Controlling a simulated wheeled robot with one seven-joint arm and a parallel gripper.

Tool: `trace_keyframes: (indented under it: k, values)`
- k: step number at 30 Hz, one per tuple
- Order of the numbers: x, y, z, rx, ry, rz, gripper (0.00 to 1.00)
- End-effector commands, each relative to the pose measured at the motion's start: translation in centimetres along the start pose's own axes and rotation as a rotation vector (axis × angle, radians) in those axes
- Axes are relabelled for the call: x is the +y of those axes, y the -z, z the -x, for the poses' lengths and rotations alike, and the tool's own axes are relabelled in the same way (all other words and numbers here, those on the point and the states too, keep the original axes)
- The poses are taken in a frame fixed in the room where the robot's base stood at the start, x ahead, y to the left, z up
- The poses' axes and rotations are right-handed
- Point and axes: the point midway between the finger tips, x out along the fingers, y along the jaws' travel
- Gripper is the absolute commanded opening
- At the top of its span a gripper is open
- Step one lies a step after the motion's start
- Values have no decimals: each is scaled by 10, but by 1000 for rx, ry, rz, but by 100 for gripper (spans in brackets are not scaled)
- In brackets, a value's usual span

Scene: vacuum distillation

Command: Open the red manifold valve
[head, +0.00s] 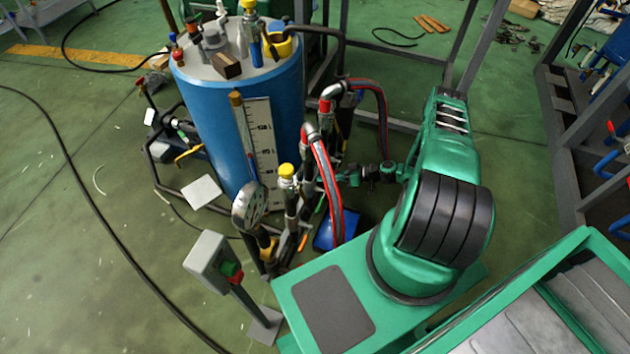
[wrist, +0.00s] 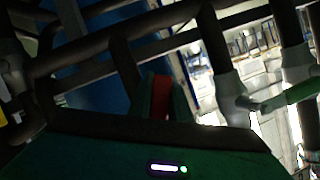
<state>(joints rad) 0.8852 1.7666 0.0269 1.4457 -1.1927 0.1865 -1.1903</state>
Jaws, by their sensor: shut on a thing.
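In the wrist view, a red part (wrist: 161,97), which I take to be the red manifold valve's handle, sits between the two fingers of my gripper (wrist: 162,108). The fingers are shut on it. In the head view, my gripper (head: 357,177) reaches left from my green arm to the dark pipework of the manifold, close beside the red-and-grey hose. The red valve handle cannot be made out there, and the hose and pipes crowd the spot. How far the handle is turned cannot be told.
A blue tank (head: 235,130) with tools on top stands behind the pipes. A yellow-capped fitting (head: 287,172), a round gauge (head: 250,204) and a grey switch box (head: 212,262) stand nearby. Dark pipes (wrist: 125,70) pass close to my gripper. Open floor lies at left.

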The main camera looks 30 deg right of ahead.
Motion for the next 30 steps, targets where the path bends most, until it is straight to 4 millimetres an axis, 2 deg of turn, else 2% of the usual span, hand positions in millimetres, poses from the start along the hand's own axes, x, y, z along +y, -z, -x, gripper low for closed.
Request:
trace_keyframes:
  k: [1,16,17,19,30]
  values:
    - [3,-8,5,-10,-11,-2,0]
    - [7,-9,10,-8,-22,10,0]
    - [7,-9,10,-8,-22,10,19]
    - [7,-9,10,-8,-22,10,36]
    - [10,-1,12,3,-27,18,36]
